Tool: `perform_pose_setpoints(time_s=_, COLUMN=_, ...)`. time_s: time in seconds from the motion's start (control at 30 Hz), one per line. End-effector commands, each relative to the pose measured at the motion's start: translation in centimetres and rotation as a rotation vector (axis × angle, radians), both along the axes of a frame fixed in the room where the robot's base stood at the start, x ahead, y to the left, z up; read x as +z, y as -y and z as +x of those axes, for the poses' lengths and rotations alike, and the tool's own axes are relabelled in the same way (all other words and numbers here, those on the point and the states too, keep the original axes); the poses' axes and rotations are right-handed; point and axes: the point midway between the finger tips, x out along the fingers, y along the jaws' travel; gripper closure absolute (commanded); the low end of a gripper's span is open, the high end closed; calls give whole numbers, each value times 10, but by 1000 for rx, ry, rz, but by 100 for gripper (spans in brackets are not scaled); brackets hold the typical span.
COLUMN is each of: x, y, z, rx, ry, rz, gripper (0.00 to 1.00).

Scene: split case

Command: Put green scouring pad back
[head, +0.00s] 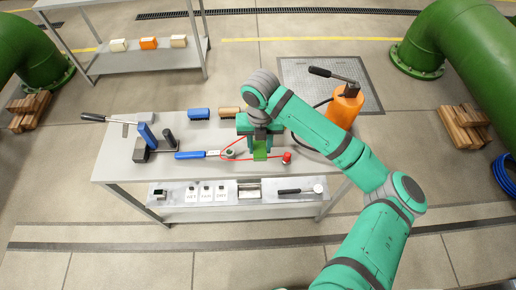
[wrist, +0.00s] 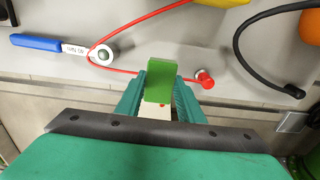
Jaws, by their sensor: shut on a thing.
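The green scouring pad (head: 260,151) is between the fingers of my gripper (head: 260,141), which is shut on it above the grey workbench near its front edge. In the wrist view the pad (wrist: 159,80) stands between both teal fingers (wrist: 158,98), with a small whitish piece below it. I cannot tell whether the pad touches the bench. A red cable (head: 225,148) loops on the bench behind and beside the pad.
A blue-handled tool (head: 192,155) lies left of my gripper; blue (head: 199,113) and tan (head: 229,112) blocks lie behind. An orange pump (head: 345,105) stands right. A back shelf (head: 140,60) carries several blocks.

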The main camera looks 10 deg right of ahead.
Motion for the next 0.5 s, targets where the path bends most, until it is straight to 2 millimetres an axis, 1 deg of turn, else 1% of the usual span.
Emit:
perform_pose_setpoints(time_s=0.03, x=-7, y=-1, z=6, rx=4, ry=-2, rz=-1, gripper=90)
perform_pose_setpoints(time_s=0.1, x=-15, y=-3, z=13, rx=8, ry=-1, rz=-1, gripper=90)
perform_pose_setpoints(time_s=0.2, x=-21, y=-3, z=18, rx=11, ry=-1, rz=-1, gripper=90)
perform_pose_setpoints(time_s=0.37, x=-27, y=-2, z=24, rx=10, ry=0, rz=0, gripper=90)
perform_pose_setpoints(time_s=0.4, x=-31, y=-1, z=26, rx=9, ry=-1, rz=-1, gripper=90)
perform_pose_setpoints(time_s=0.5, x=-45, y=-1, z=24, rx=9, ry=-1, rz=-1, gripper=90)
